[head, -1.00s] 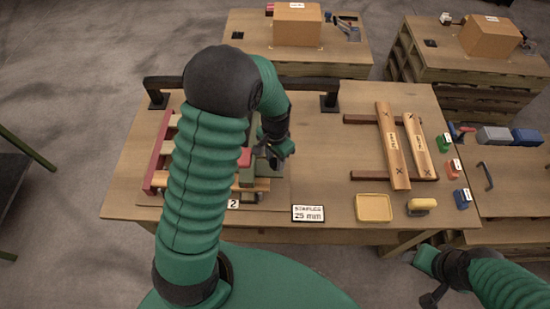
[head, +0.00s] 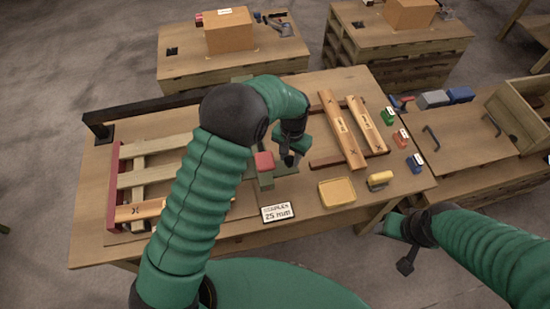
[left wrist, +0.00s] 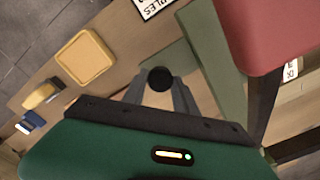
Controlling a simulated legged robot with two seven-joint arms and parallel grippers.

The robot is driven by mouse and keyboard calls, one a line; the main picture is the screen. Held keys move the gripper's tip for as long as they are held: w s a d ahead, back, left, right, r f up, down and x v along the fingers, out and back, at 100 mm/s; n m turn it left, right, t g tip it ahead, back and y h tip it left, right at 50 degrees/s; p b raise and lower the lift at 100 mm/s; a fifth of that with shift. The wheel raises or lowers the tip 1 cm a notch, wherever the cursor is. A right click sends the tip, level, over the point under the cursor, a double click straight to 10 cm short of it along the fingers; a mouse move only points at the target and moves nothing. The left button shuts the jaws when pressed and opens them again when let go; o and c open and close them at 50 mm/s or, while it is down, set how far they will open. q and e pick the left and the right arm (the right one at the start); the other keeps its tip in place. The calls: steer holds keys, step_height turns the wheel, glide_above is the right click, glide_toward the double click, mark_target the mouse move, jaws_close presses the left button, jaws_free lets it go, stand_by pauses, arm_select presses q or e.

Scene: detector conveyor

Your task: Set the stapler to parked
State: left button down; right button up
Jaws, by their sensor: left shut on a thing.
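The stapler, green with a red top (head: 264,161), stands on the table behind the "STAPLES 25 mm" sign (head: 277,213), right of the slatted wooden frame. Its red block (left wrist: 275,30) and green body (left wrist: 218,85) fill the right of the left wrist view. My left gripper (head: 289,158) is at the stapler's right side, its fingers shut around a round black knob (left wrist: 160,78). A flat green piece lies under the gripper; I cannot tell if it is the stapler's base or a separate pad. My right gripper (head: 392,226) is off the table's front edge; its jaws are unclear.
The slatted frame (head: 117,185) lies on the left. A yellow tray (head: 337,191), a yellow-handled tool (head: 380,180) and planks (head: 342,130) on dark rails are to the right. Small coloured blocks line the right edge. A dark rail (head: 160,105) runs along the back.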

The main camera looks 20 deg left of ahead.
arm_select(q)
steer(key=shift+w+d+r, duration=0.2)
steer(key=shift+w+d, duration=0.3)
steer(key=c, duration=1.2)
jaws_free()
steer(key=shift+d, duration=0.1)
steer(key=shift+o, duration=1.2)
steer(key=shift+d+f, duration=0.1)
step_height(320, 180, up, 17)
steer(key=b, duration=0.1)
steer(key=shift+b, duration=0.4)
steer(key=shift+f, duration=0.15)
